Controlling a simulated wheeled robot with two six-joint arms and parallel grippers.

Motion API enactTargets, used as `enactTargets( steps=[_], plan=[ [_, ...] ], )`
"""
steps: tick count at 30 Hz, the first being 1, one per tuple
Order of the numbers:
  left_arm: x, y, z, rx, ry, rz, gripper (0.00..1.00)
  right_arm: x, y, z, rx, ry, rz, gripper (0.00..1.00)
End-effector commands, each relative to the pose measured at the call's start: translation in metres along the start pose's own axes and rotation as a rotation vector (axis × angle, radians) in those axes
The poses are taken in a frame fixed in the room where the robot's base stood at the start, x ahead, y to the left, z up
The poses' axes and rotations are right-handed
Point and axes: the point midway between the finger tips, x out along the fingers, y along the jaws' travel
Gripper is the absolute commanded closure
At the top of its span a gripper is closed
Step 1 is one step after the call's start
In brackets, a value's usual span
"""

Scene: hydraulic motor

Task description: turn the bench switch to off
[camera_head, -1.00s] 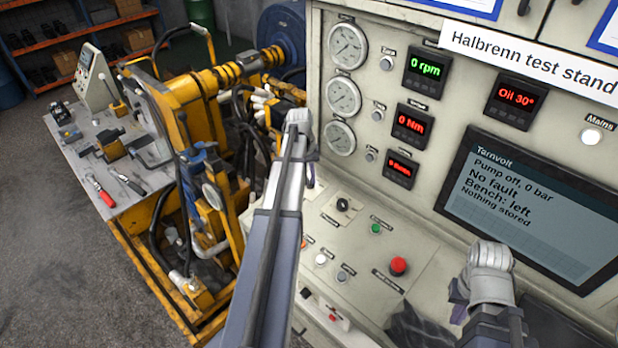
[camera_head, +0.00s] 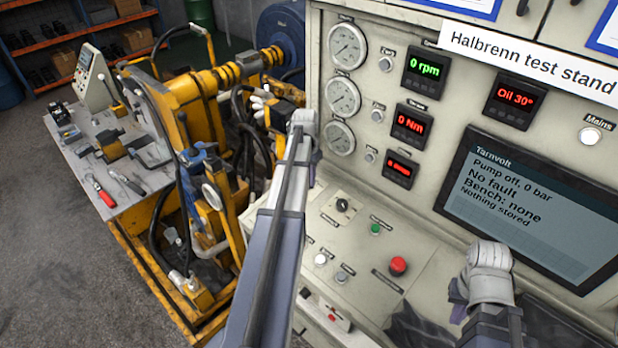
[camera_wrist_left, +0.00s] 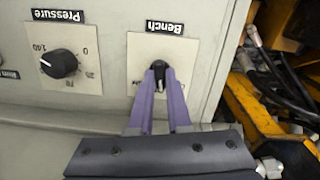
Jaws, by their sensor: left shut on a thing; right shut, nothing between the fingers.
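The bench switch (camera_wrist_left: 158,66) is a small dark knob on a pale square plate under an upside-down "Bench" label in the left wrist view. My left gripper (camera_wrist_left: 159,80), with purple fingers, is shut on this knob, which lines up with the fingers, roughly upright in that view. In the head view my left gripper (camera_head: 314,165) is over the sloping panel, and my arm hides the switch. The screen (camera_head: 535,205) reads "Pump off, 0 bar", "No fault", "Bench: none", "Nothing stored". My right gripper (camera_head: 459,308) is shut and empty at the lower right, before the screen.
The pressure knob (camera_wrist_left: 58,64) is beside the bench plate. A red mushroom button (camera_head: 398,265) and a green button (camera_head: 376,229) are on the sloping panel (camera_head: 365,253). Yellow machinery with hoses (camera_head: 205,115) stands to the left of the console.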

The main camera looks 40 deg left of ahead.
Motion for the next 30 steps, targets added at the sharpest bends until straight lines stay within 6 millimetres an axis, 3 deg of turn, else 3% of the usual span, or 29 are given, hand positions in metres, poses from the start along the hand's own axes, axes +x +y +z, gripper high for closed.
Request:
enactTargets(
  steps=[12, 28, 29, 30],
  plan=[
    [0.0004, 0.0012, 0.0017, 0.173, -0.003, -0.018, 1.0, 0.0004, 0.0, 0.0, 0.0, 0.0, 0.0, 1.0],
    [0.0005, 0.0014, 0.0019, 0.195, -0.004, -0.02, 1.0, 0.0004, -0.0001, 0.0, 0.0, 0.0, 0.0, 1.0],
    [0.0005, 0.0014, 0.0019, 0.195, -0.004, -0.02, 0.83, 0.0004, 0.0, 0.0, 0.0, 0.0, 0.0, 1.0],
    [0.0005, 0.0015, 0.0019, 0.195, -0.004, -0.02, 0.78, 0.0004, -0.0001, 0.0, 0.0, 0.0, 0.0, 1.0]
  ],
)
